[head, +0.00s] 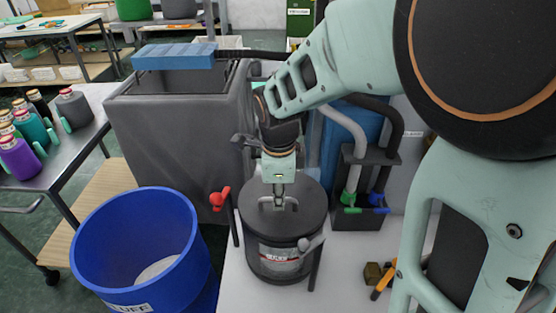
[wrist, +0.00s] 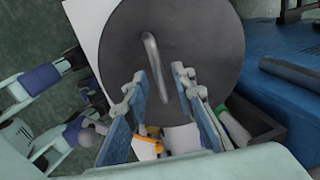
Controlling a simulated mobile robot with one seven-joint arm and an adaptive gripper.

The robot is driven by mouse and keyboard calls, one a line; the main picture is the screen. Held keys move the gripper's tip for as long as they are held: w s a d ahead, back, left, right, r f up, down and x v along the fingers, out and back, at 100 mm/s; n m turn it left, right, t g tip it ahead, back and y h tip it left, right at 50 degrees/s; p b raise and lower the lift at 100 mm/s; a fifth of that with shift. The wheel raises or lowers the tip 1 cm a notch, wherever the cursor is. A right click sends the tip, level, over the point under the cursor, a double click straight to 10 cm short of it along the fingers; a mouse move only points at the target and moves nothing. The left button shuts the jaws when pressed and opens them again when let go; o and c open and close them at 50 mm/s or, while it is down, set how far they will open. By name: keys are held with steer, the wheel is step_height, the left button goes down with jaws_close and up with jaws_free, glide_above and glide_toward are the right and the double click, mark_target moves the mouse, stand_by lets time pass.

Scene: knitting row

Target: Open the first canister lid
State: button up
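A dark grey canister (head: 280,262) with a label on its front stands on a white surface in the head view. Its round, flat lid (head: 312,205) is on, with a grey bar handle (head: 266,204) across the top. My gripper (head: 279,190) points down over the handle. In the wrist view, my gripper (wrist: 158,78) has its two fingers spread apart. The handle (wrist: 152,52) of the lid (wrist: 215,45) runs lengthwise toward the gap between them. Whether the fingers touch the handle cannot be told.
A blue bin (head: 95,245) stands at the left front. A red-knobbed lever (head: 219,196) and a grey-knobbed lever (head: 312,244) flank the canister. A rack with hoses (head: 358,217) stands behind right. Bottles (head: 18,160) stand on a left table.

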jaws_close()
steer(key=shift+r, duration=0.1)
